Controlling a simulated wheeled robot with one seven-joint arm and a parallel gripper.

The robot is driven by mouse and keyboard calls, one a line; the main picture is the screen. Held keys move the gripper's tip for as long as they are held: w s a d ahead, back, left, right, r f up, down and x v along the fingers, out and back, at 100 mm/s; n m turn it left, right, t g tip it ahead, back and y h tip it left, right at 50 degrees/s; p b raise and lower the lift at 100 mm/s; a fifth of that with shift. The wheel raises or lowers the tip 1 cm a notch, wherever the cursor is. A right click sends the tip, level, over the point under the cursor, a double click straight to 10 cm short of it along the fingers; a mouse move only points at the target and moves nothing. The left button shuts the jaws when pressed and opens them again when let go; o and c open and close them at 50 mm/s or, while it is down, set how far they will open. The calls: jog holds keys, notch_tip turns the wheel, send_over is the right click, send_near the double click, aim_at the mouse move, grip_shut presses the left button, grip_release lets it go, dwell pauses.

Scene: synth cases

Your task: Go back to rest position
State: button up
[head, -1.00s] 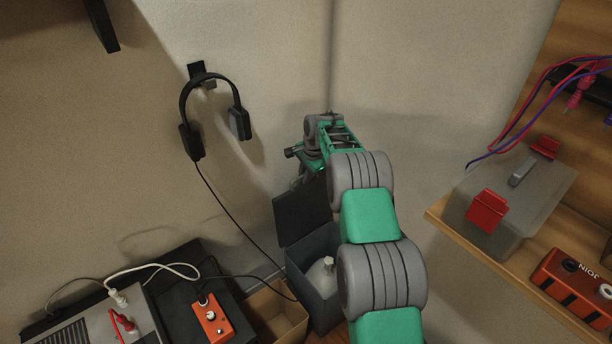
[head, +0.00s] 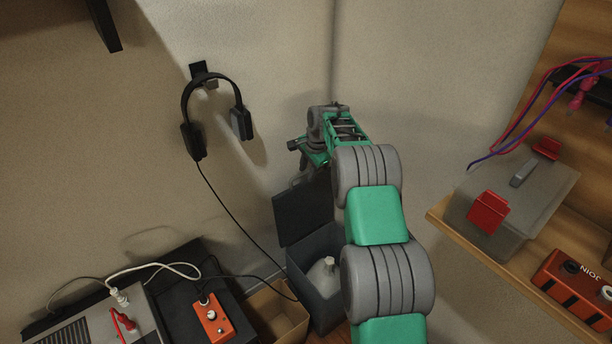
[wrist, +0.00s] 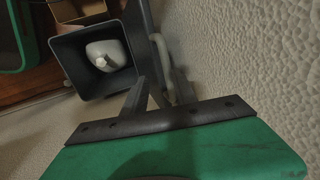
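My green and grey arm reaches up through the middle of the head view toward the corner of the room. My gripper (head: 308,172) hangs at its far end, near the wall and above an open dark grey bin (head: 314,308). In the wrist view, finger parts of my gripper (wrist: 158,88) jut out past a black bar on the green body. I see nothing clearly held, but the fingertips are hard to make out. The bin (wrist: 72,72) also shows in the wrist view, apart from the gripper, with a white bottle (wrist: 104,56) inside.
Black headphones (head: 240,124) hang on the left wall. The bin's raised lid (head: 302,212) stands close below my gripper. A cardboard box (head: 277,312) and an orange pedal (head: 212,318) are at lower left. A wooden shelf (head: 470,250) with a grey case (head: 530,205) is at right.

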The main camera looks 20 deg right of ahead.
jog(key=v, duration=0.4)
jog(key=shift+r, duration=0.25)
jog(key=s+a+r+n+p, duration=0.2)
jog(key=s+a+r+n, duration=0.15)
jog(key=s+r, duration=0.5)
jog(key=s+a+r+n+p, duration=0.3)
jog(key=s+a+r, duration=0.1)
jog(key=s+r, duration=0.4)
jog(key=s+a+r+n+h+p, duration=0.1)
jog(key=s+n, duration=0.6)
jog(key=s, duration=1.4)
jog(key=shift+s+a+r+n+p, duration=0.25)
jog(key=shift+a+n+p, duration=0.1)
jog(key=shift+a+p, duration=0.65)
